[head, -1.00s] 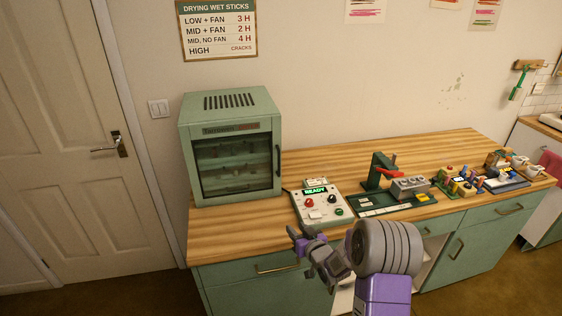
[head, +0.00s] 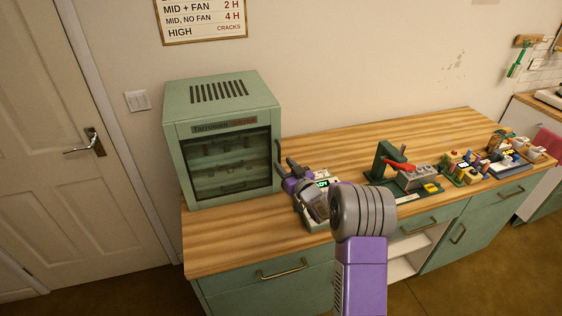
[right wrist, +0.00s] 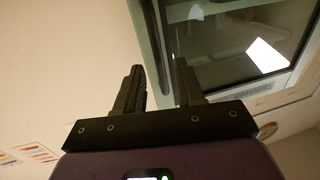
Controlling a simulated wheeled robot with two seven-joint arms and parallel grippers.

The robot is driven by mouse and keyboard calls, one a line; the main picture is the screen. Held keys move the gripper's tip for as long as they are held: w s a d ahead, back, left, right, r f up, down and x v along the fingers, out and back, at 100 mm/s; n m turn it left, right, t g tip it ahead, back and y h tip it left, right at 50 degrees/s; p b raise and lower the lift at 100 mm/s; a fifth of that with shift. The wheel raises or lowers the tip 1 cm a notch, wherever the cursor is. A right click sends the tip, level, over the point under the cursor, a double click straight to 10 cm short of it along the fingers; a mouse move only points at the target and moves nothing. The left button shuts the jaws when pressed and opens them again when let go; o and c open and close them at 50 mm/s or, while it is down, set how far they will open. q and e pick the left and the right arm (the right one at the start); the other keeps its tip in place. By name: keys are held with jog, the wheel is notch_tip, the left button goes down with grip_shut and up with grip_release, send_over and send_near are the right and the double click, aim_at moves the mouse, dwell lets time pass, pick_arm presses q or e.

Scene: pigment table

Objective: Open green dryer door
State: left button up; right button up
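The green dryer (head: 222,92) stands on the left end of the wooden counter. Its glass door (head: 228,165) looks shut, with wire shelves behind the glass. A dark upright handle (head: 279,152) is at the door's right edge. My right gripper (head: 287,169) is just right of the handle's lower part. In the right wrist view my right gripper (right wrist: 158,76) is open, and the dark handle (right wrist: 152,50) lines up between its two fingers. I cannot tell whether they touch it. The glass door (right wrist: 230,45) fills the upper right there. My left gripper is not in view.
A green press (head: 388,162) and several small items are farther right on the counter (head: 235,235). The counter's front left is clear.

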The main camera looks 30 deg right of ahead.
jog(key=shift+w, duration=1.25)
grip_shut()
